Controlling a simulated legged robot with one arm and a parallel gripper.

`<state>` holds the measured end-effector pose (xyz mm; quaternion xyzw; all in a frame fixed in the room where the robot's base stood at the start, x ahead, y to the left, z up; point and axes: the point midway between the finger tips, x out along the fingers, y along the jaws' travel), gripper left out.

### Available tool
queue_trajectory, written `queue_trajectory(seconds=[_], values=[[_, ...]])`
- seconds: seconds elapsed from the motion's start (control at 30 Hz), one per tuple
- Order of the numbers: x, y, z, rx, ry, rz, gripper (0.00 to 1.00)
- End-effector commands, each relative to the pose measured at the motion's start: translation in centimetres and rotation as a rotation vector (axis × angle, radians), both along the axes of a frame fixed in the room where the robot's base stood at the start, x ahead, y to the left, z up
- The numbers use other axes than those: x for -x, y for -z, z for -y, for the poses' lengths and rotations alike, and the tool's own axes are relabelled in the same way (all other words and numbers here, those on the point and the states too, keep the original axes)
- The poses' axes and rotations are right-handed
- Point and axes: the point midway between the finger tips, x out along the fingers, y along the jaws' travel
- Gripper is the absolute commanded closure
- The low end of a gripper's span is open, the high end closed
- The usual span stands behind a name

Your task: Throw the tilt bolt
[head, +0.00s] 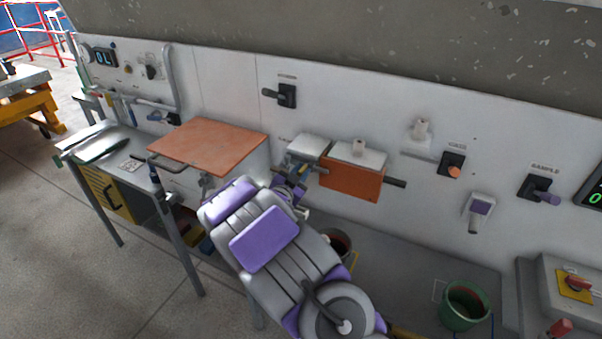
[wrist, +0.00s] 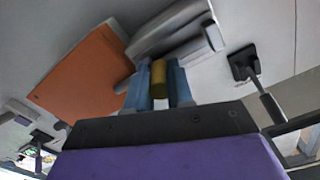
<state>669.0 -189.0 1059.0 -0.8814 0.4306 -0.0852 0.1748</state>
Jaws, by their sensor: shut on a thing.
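My gripper (head: 297,172) is at the wall panel, at the lower left of the orange box and just below a light grey block (head: 308,147). In the wrist view my gripper (wrist: 159,88) has its blue fingers shut on a short brass-yellow cylinder (wrist: 159,72), which seems to be the tilt bolt's knob. The cylinder lies against the grey block (wrist: 175,42), beside the orange box (wrist: 85,75). In the head view the knob is hidden by my gripper, and I cannot tell how far the bolt is thrown.
The orange box (head: 350,183) has a dark handle on its right. A black lever (head: 286,95) is above my gripper. Other levers marked CAGE (head: 452,165) and SAMPLE (head: 536,188) are to the right.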

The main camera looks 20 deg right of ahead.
Motion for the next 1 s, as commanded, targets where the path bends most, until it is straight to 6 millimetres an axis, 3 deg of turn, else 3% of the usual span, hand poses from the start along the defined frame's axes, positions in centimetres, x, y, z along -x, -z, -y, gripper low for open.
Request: queue_trajectory(seconds=[0.4, 0.83, 0.87, 1.0], values=[[-3.6, -0.2, -3.0, -0.003, -0.004, -0.001, 1.00], [-4.4, -0.1, -3.4, 0.002, -0.005, 0.003, 1.00], [-4.4, -0.1, -3.4, 0.002, -0.005, 0.003, 0.78], [-4.4, -0.1, -3.4, 0.001, -0.006, 0.002, 0.64]])
